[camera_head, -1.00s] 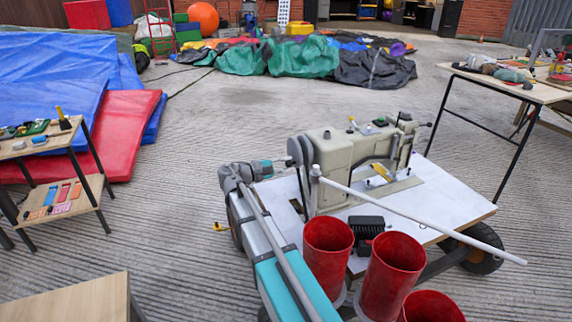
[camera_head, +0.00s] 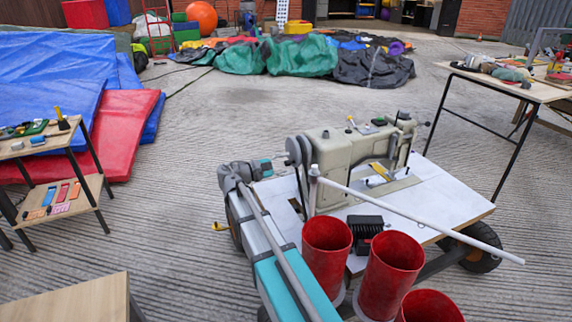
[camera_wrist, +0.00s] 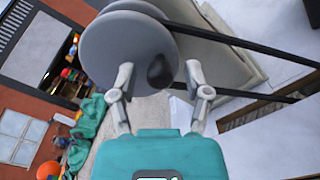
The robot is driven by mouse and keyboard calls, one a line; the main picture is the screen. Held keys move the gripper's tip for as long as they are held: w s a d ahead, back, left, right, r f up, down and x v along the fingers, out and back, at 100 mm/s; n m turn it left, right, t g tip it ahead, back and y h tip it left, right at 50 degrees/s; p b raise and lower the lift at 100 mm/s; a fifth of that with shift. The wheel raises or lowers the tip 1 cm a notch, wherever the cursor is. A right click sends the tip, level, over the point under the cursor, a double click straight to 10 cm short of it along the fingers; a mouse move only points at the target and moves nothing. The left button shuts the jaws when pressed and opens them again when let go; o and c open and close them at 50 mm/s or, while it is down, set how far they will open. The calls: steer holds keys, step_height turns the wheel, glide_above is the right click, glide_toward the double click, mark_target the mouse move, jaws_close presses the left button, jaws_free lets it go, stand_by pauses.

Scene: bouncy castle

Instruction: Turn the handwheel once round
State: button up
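The sewing machine (camera_head: 350,165) stands on a white-topped cart. Its grey handwheel (camera_head: 295,152) is at its left end. The wheel fills the upper middle of the wrist view (camera_wrist: 115,52), with a dark knob (camera_wrist: 161,71) on its face, right of centre. My gripper (camera_wrist: 159,74) is open, its fingertips well apart on either side of the knob. I see no finger closed on the knob or the rim. In the head view my gripper (camera_head: 276,166) is just left of the wheel, its fingers small and hard to make out.
A white pole (camera_head: 420,218) slants across the cart top (camera_head: 440,190). A dark belt (camera_wrist: 250,45) runs near the wheel. Tables stand left and right; open concrete lies behind.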

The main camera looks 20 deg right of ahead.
steer(key=shift+a, duration=0.2)
steer(key=a, duration=1.1)
steer(key=shift+a, duration=0.35)
steer(key=shift+m, duration=0.3)
steer(key=m, duration=0.7)
steer(key=a+m, duration=0.1)
steer(key=m, duration=1.3)
steer(key=shift+a+r, duration=0.1)
steer(key=shift+a, duration=0.1)
steer(key=shift+d, duration=0.15)
steer(key=shift+s+d, duration=0.1)
steer(key=shift+d, duration=6.7)
